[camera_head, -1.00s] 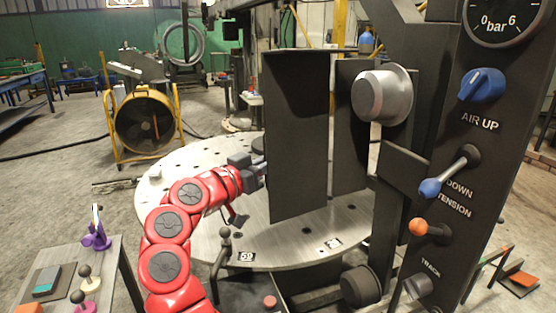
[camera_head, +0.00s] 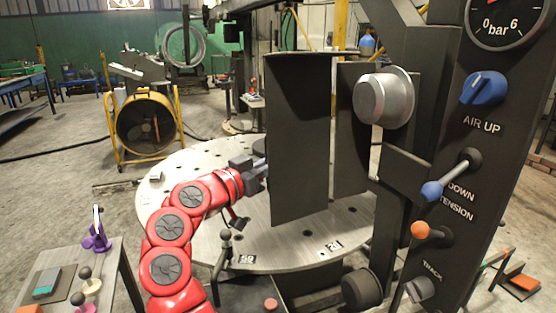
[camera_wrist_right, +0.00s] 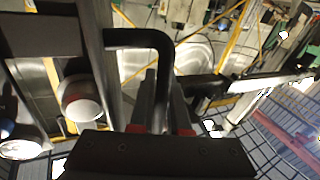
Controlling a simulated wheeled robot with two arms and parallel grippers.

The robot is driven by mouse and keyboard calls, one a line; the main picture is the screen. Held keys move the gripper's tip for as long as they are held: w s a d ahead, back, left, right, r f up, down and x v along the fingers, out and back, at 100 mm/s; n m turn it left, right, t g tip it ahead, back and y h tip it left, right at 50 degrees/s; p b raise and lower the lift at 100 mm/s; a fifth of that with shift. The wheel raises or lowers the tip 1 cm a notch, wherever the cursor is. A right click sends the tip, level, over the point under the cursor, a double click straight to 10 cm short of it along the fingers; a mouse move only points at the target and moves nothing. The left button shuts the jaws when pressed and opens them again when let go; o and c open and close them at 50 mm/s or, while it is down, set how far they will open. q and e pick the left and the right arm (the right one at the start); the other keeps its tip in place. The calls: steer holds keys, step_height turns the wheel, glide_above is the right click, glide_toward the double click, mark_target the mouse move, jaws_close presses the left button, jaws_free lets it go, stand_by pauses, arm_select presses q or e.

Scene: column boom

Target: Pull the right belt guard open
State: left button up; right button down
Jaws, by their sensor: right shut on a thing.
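Two tall dark panels, which look like the belt guards, stand over the round grey table: a large one (camera_head: 297,140) and a narrower one (camera_head: 350,125) to its right, partly behind the silver drum. In the right wrist view my right gripper (camera_wrist_right: 160,90) is shut on a dark bent bar handle (camera_wrist_right: 145,38). The handle joins a dark upright at left. What it belongs to beyond that is unclear. The right gripper is not seen in the head view. My left gripper (camera_head: 252,166), on the red arm, is at the large panel's left edge; its fingertips are partly hidden.
The silver drum (camera_head: 383,97) sticks out beside the panels. The control column (camera_head: 500,150) with gauge, blue knob and levers stands at right. A round perforated table (camera_head: 190,165) lies below. A small table (camera_head: 100,265) with coloured items is at lower left. A yellow-framed fan (camera_head: 147,123) stands behind.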

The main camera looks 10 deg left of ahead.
steer(key=shift+w+d, duration=0.1)
steer(key=shift+d, duration=0.3)
steer(key=c, duration=1.2)
jaws_free()
steer(key=shift+c, duration=0.2)
steer(key=shift+o, duration=0.4)
steer(key=shift+w+d, duration=0.1)
steer(key=shift+d, duration=0.1)
steer(key=shift+s+a, duration=0.2)
steer(key=shift+a, duration=0.1)
steer(key=v, duration=1.6)
steer(key=shift+s+a, duration=0.15)
steer(key=shift+s, duration=0.25)
steer(key=shift+r, duration=0.1)
